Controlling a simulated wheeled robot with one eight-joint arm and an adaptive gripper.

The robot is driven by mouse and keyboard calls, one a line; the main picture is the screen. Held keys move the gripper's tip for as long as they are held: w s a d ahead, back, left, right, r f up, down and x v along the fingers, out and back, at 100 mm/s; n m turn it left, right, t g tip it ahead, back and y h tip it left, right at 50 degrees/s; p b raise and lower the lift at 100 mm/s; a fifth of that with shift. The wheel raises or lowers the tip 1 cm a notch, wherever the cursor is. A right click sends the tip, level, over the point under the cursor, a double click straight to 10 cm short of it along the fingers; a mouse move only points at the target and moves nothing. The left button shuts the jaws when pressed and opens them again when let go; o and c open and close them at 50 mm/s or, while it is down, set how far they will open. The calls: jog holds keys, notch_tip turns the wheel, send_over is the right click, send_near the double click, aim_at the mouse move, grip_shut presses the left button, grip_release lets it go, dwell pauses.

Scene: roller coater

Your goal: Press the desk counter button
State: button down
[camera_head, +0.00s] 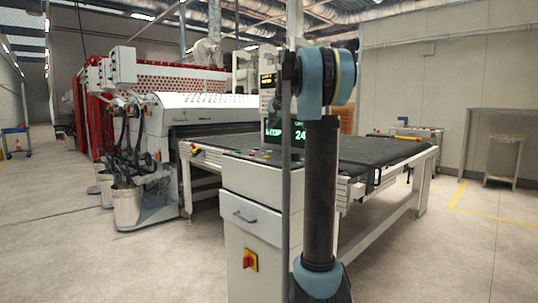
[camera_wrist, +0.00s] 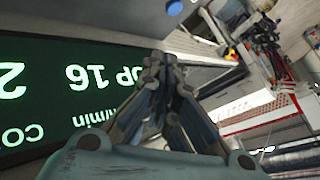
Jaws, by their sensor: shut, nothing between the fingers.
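The control desk (camera_head: 250,188) is a light grey cabinet in the middle of the head view. Small coloured buttons (camera_head: 246,152) sit on its top, too small to tell which is the counter button. A dark display (camera_head: 285,132) with green characters stands above the desk. In the wrist view the display (camera_wrist: 60,85) fills the left side, its text upside down. My gripper (camera_wrist: 162,62) is shut and empty in front of the display's edge; contact cannot be told. A round blue part (camera_wrist: 174,8) shows at the top, beyond the fingertips. In the head view my arm hides the gripper.
A red and yellow switch (camera_head: 250,260) is on the cabinet front. A dark conveyor table (camera_head: 385,149) extends behind and right of the desk. The white coating machine (camera_head: 205,115) stands behind left. Open floor (camera_head: 440,260) lies at the right.

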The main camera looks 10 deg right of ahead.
jog(key=shift+s+f, duration=0.1)
jog(key=shift+f, duration=4.3)
jog(key=shift+f, duration=0.75)
jog(key=shift+r, duration=0.85)
jog(key=shift+r, duration=2.5)
jog(key=shift+s, duration=0.1)
